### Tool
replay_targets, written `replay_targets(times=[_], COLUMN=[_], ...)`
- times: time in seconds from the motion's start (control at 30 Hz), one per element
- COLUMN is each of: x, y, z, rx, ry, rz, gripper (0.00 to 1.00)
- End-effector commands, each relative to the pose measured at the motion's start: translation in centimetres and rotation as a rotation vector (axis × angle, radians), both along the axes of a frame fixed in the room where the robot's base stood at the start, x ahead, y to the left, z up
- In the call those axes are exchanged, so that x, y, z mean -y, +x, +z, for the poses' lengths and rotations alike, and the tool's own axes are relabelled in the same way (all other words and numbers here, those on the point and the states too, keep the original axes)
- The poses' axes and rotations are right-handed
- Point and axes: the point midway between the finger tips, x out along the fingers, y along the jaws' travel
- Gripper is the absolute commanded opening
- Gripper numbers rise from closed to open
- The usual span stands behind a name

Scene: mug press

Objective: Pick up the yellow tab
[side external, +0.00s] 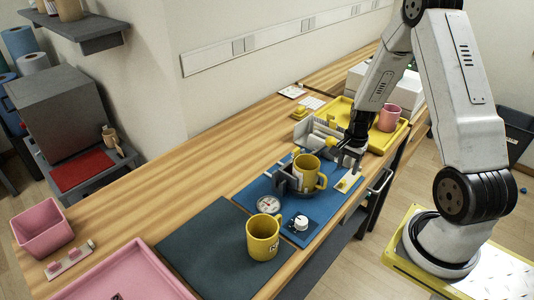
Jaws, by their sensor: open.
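A small yellow tab (343,185) sits on a pale plate (350,181) at the right edge of the blue mat. My gripper (350,162) is open and points down just above the far part of this plate. The picture is too small to show whether its fingers touch anything. The fingers and wrist hide part of what lies behind them.
A yellow mug (306,168) sits in a dark grey press fixture (284,183) just left of my gripper. A round gauge (268,205), a white knob (301,222) and another yellow mug (262,238) stand nearer. A yellow tray (400,138) holds a pink mug (389,117).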

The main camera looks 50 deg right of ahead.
Motion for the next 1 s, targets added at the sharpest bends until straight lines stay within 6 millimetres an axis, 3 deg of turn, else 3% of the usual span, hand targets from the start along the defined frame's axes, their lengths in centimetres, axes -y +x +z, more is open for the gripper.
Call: replay_targets(times=[0.43, 1.0], x=[-0.1, -0.5], y=[0.0, 0.0], z=[-1.1, -5.6], rx=[0.000, 0.001], ry=[0.000, -0.002], rz=[0.001, 0.002], gripper=[0.59, 0.59])
